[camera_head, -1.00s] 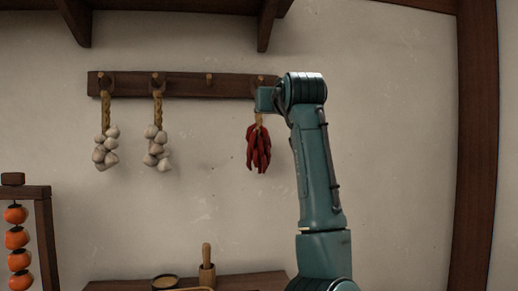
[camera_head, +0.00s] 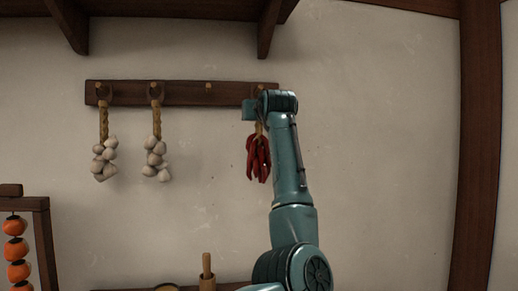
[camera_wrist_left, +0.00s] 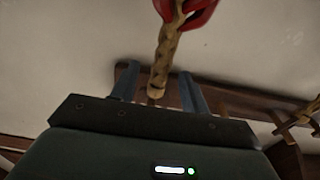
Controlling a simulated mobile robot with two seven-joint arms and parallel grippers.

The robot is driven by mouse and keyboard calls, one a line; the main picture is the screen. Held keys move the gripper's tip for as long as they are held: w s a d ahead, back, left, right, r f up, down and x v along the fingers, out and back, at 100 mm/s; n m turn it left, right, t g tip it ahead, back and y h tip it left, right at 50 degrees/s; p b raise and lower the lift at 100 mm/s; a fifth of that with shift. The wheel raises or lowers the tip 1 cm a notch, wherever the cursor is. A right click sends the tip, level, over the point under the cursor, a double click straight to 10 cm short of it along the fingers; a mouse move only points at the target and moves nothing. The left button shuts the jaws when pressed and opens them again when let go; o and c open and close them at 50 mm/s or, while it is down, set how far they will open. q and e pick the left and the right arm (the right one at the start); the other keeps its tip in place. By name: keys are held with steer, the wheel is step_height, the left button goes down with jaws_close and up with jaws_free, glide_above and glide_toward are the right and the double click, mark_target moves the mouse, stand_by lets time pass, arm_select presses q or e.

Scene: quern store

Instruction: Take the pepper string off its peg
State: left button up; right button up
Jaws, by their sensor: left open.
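The pepper string (camera_head: 258,158), a bunch of dark red peppers on a tan braid, hangs from the right end of the dark peg rail (camera_head: 183,93). My left arm's wrist covers the rail's right end and most of that peg. In the left wrist view, which looks upside down, the braid (camera_wrist_left: 168,47) runs between the two fingers of my left gripper (camera_wrist_left: 158,87), with red peppers at the top edge. The fingers are open, one on each side of the braid. I cannot tell whether either touches it. My right gripper is not in view.
Two garlic strings (camera_head: 104,158) (camera_head: 156,158) hang at the rail's left, and one peg (camera_head: 208,88) between is bare. A shelf bracket (camera_head: 268,25) is above. Orange balls (camera_head: 17,250) hang on a frame at left. A mortar with pestle (camera_head: 207,273) stands below. The right wall is clear.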

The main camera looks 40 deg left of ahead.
arm_select(q)
steer(key=shift+x, duration=1.15)
jaws_close()
